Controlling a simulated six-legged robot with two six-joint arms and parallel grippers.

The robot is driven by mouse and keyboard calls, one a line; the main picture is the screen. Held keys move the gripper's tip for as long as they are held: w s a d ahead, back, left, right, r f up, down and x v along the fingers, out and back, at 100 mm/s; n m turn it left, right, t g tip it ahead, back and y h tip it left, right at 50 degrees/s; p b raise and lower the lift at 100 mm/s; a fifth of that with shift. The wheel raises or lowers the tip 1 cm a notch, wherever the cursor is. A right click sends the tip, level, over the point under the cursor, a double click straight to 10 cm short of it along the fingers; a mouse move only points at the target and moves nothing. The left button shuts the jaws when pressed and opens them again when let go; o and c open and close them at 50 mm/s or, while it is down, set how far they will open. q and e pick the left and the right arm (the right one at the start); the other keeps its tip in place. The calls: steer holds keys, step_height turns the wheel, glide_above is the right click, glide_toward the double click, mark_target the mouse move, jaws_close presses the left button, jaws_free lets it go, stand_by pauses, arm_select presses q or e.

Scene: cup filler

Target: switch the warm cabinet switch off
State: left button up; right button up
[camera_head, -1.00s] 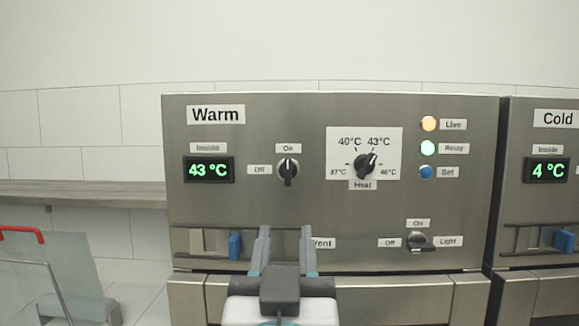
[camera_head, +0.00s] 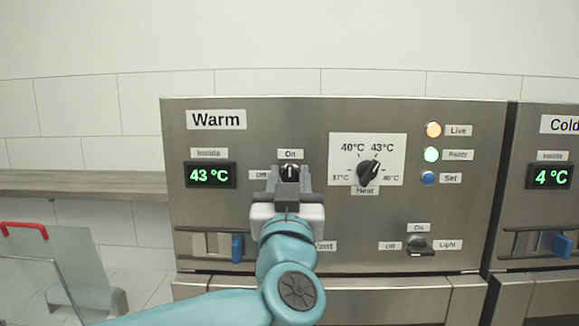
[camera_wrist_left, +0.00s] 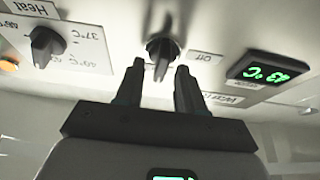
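The warm cabinet (camera_head: 290,108) has a black rotary switch (camera_head: 290,172) with an On label above it and an Off label to its left. The knob's pointer stands upright, toward On. My left gripper (camera_head: 290,180) is right in front of the switch and hides its lower part. In the left wrist view the switch (camera_wrist_left: 162,55) shows just beyond the two fingertips (camera_wrist_left: 160,68). The fingers are apart with nothing visible between them. Whether they touch the knob I cannot tell. My right gripper is in neither view.
The heat knob (camera_head: 367,171) is to the right of the switch, with lit Live (camera_head: 433,130) and Ready lamps beyond. A light switch (camera_head: 418,245) is lower right. The vent slider (camera_head: 237,248) is lower left. The display (camera_head: 210,175) reads 43 °C.

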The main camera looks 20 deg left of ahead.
arm_select(q)
steer(key=shift+w+a, duration=0.15)
steer(key=shift+w, duration=0.3)
steer(key=shift+s+d+r, duration=0.2)
steer(key=shift+s+r, duration=0.05)
steer(key=shift+s, duration=0.2)
steer(key=shift+w+f, duration=0.1)
steer(key=shift+w, duration=0.1)
jaws_close()
